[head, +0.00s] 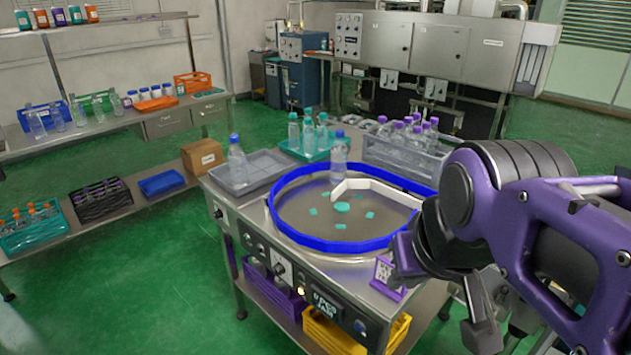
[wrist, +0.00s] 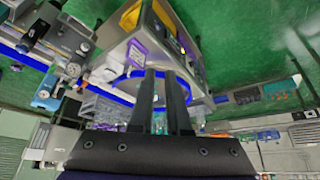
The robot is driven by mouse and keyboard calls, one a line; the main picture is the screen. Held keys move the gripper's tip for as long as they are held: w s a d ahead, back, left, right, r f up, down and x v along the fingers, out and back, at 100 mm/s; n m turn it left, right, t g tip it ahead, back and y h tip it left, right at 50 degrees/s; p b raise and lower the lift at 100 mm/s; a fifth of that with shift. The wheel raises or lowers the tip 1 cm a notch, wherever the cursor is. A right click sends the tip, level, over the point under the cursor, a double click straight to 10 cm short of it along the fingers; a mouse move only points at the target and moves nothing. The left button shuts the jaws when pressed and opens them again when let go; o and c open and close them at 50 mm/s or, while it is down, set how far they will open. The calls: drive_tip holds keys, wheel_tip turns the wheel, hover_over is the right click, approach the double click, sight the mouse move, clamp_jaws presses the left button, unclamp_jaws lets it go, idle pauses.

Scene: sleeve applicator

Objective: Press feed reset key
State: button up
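The feed table (head: 270,262) has a round tray with a blue rim (head: 335,246) on top and a control panel on its front edge. The panel carries knobs, a switch plate (head: 282,268), a small lit yellow button (head: 301,291), a dark label plate (head: 326,303) and a round button (head: 360,327). The lettering is too small to read surely, so I cannot tell which control is the feed reset key. My gripper (wrist: 159,73) shows two dark fingers with a narrow gap and nothing between them. They point toward the table, apart from the panel.
A purple stand (head: 386,275) is at the table's right front. Purple and yellow crates (head: 335,338) sit below. Shelving is at left; green floor lies free between.

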clamp_jaws()
drive_tip(key=shift+d, duration=0.1)
idle(1.2)
